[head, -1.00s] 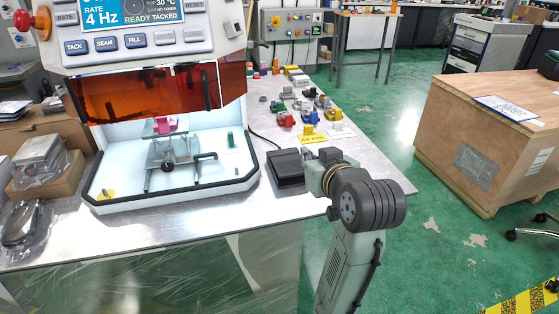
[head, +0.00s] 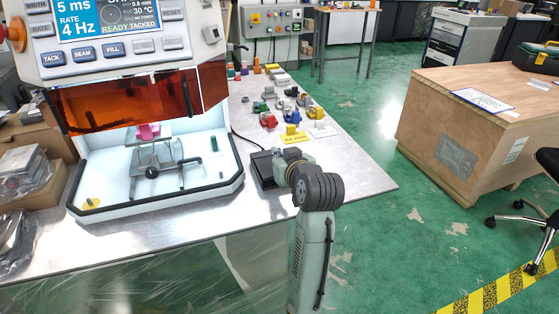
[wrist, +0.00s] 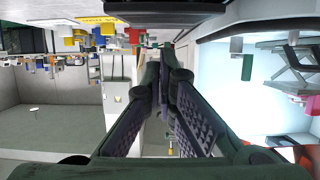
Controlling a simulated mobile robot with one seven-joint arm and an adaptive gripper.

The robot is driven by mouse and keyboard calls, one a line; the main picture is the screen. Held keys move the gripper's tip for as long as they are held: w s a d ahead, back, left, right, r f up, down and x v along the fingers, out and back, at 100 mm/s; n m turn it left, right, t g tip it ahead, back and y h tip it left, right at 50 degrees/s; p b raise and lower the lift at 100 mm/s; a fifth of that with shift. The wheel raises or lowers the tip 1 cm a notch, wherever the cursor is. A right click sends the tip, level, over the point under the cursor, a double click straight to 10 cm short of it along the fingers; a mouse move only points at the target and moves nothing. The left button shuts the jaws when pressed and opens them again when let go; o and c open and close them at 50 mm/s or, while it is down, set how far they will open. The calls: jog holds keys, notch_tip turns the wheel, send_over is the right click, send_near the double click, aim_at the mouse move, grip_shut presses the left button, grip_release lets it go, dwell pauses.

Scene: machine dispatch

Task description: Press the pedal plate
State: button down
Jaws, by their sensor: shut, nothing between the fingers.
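The pedal plate is on the black pedal box (head: 265,168), which lies on the metal bench just right of the white machine. My arm's end covers the pedal's right part in the head view. In the wrist view a dark edge, apparently the pedal (wrist: 160,8), crosses the top of the picture beyond the fingers. My gripper (wrist: 166,62) is shut and empty, with its tips together. In the head view its fingers are hidden by my wrist. I cannot tell whether the tips touch the pedal.
The white machine (head: 90,215) with an orange shield stands at left. Several coloured parts and a yellow card (head: 292,137) lie behind the pedal. A cable runs back from the pedal. A wooden crate (head: 470,140) and a chair (head: 545,205) stand right; green floor between is clear.

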jog(key=shift+s+f, duration=0.15)
jog(key=shift+f, duration=0.85)
